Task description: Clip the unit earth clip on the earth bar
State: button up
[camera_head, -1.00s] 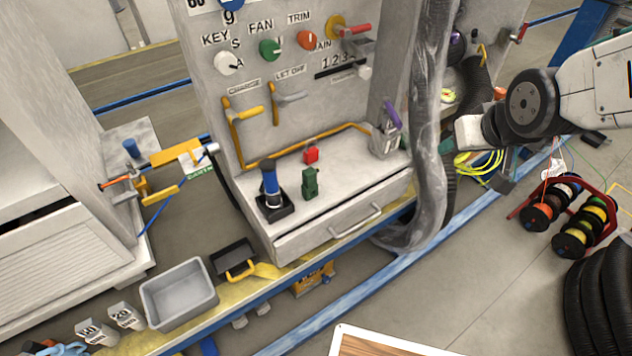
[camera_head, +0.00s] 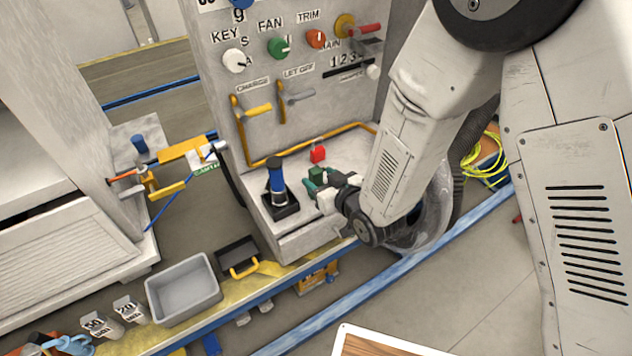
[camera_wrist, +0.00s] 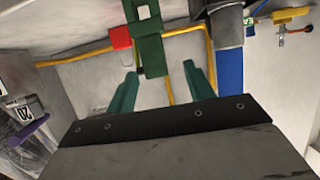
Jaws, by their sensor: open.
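A green upright clip (camera_head: 317,174), which looks like the unit earth clip, stands on the grey shelf of the panel. In the wrist view the green clip (camera_wrist: 150,50) lies just beyond and roughly between my fingertips. My gripper (camera_head: 322,184) is open, with two dark green fingers, and partly covers the clip in the head view; the open fingers also show in the wrist view (camera_wrist: 161,72). I cannot tell whether they touch the clip. A green label (camera_head: 207,168) hangs by yellow and orange bars at left; I cannot tell which is the earth bar.
A blue-handled lever (camera_head: 276,178) stands close left of the clip, and a red block (camera_head: 318,154) behind it. A yellow pipe (camera_head: 268,160) runs along the shelf's back. A purple-topped object (camera_wrist: 30,130) shows in the wrist view. A grey bin (camera_head: 183,291) sits below.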

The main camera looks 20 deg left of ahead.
aim_at(312, 170)
jog(key=x, duration=0.5)
jog(key=shift+w+a+f, duration=0.1)
jog(key=shift+w+f, duration=0.1)
jog(key=shift+w, duration=0.2)
jog(key=c, duration=1.1)
